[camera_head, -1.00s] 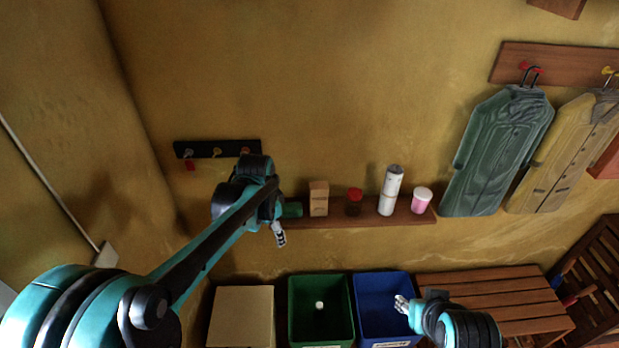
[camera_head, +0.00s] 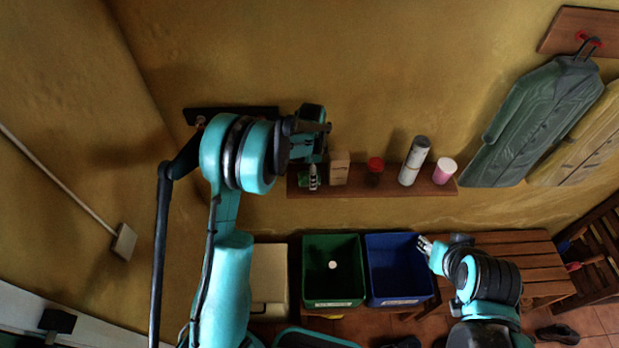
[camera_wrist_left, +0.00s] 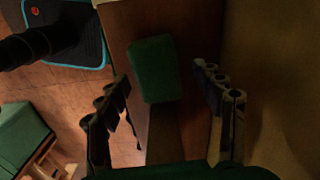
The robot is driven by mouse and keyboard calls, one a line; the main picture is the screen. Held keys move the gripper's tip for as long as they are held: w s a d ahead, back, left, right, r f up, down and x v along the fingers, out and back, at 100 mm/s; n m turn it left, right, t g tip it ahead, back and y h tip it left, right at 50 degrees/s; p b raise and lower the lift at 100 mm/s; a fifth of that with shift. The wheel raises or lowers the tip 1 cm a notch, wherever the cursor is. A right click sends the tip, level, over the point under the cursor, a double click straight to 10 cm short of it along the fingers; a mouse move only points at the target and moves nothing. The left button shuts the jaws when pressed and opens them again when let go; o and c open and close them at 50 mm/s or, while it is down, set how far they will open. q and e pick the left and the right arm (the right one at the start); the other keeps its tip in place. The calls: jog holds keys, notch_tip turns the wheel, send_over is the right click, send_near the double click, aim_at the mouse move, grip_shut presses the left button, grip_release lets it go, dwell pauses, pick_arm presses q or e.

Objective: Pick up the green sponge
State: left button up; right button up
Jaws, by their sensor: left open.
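The green sponge (camera_wrist_left: 156,69) lies on the wooden wall shelf, in the upper middle of the left wrist view. In the head view the sponge (camera_head: 304,180) shows in part at the shelf's left end, beside my left gripper's fingers. My left gripper (camera_wrist_left: 165,110) is open, its fingers on either side of the view. The sponge is ahead of and between the fingertips, with no visible contact. My left gripper (camera_head: 314,178) also shows in the head view. My right gripper (camera_head: 425,245) is above the blue bin's right edge; its finger opening is too small to tell.
The shelf (camera_head: 393,187) also holds a small box (camera_head: 339,168), a red-lidded jar (camera_head: 375,171), a white can (camera_head: 413,161) and a pink cup (camera_head: 443,171). Below stand a green bin (camera_head: 334,298) and a blue bin (camera_head: 400,296). A wooden bench (camera_head: 515,258) stands at right.

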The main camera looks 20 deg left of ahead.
pick_arm(q)
jog(key=shift+f, duration=0.45)
jog(key=shift+c, duration=0.3)
jog(key=c, duration=1)
jog(key=shift+r, duration=0.1)
notch_tip(320, 180, up, 10)
jog(key=shift+f+p, duration=0.1)
jog(key=shift+p, duration=0.25)
jog(key=shift+o, duration=0.3)
jog(key=shift+c, duration=0.6)
